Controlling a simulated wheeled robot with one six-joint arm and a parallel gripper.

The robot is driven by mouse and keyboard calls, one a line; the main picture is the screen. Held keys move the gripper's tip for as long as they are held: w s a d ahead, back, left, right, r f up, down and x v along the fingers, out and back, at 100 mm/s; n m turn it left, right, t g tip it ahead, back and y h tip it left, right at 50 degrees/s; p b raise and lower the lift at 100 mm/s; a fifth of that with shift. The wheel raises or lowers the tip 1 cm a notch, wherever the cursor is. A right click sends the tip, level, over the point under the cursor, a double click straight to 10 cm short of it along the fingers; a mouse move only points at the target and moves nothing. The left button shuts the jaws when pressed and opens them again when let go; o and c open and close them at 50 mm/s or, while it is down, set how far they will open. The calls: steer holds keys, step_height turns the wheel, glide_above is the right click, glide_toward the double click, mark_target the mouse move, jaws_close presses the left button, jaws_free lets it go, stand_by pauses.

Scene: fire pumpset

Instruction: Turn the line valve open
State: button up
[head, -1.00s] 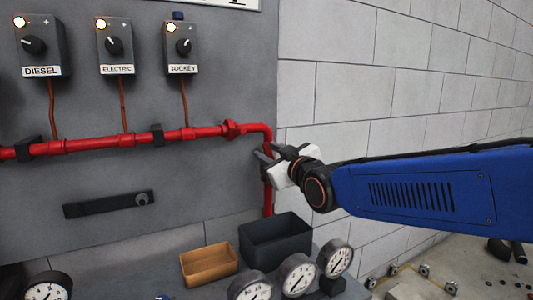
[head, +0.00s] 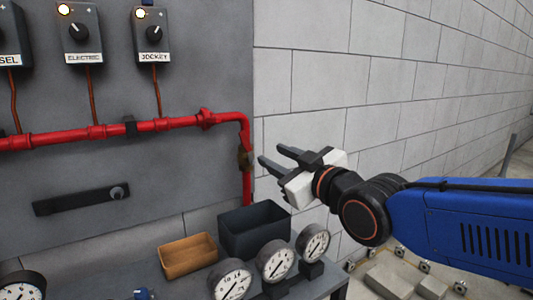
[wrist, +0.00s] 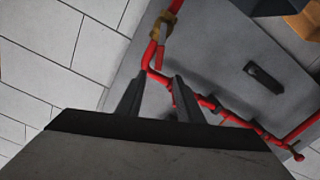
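The line valve (head: 245,158) is a small brass-brown body on the downward run of the red pipe (head: 246,185), at the right edge of the grey panel. It also shows at the top of the wrist view (wrist: 163,24). My gripper (head: 270,155) is open and empty, to the right of the valve in the head view. Its two dark fingers point toward the pipe with a gap between them. In the wrist view the fingertips (wrist: 157,77) stand apart below the valve and overlap the red pipe in the picture.
A black bin (head: 254,229) and a brown tray (head: 188,256) stand below the pipe, with several gauges (head: 275,261) in front. Control boxes, including JOCKEY (head: 153,33), hang on the panel (head: 190,95). A block wall (head: 385,85) rises behind my arm.

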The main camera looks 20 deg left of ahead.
mark_target(245, 145)
steer(key=shift+s+d, duration=0.45)
steer(key=shift+d, duration=0.1)
jaws_close()
steer(key=w+a+f+n+g+y, duration=0.1)
steer(key=w+a+n+g, duration=0.2)
steer(key=a+n, duration=0.6)
steer(key=w+a+f+n+g+y, duration=0.1)
steer(key=w+a+n+g, duration=0.15)
steer(key=a+n, duration=0.65)
steer(key=shift+w+d+r+n, duration=0.25)
steer(key=shift+w+d+n, duration=0.3)
steer(key=shift+d, duration=0.45)
steer(key=shift+w+d+r+n, duration=0.35)
steer(key=shift+d+n, duration=0.25)
steer(key=shift+d, duration=0.45)
steer(key=shift+w+d+r+n, duration=0.2)
steer(key=shift+w+d+n, duration=0.35)
steer(key=shift+d, duration=0.45)
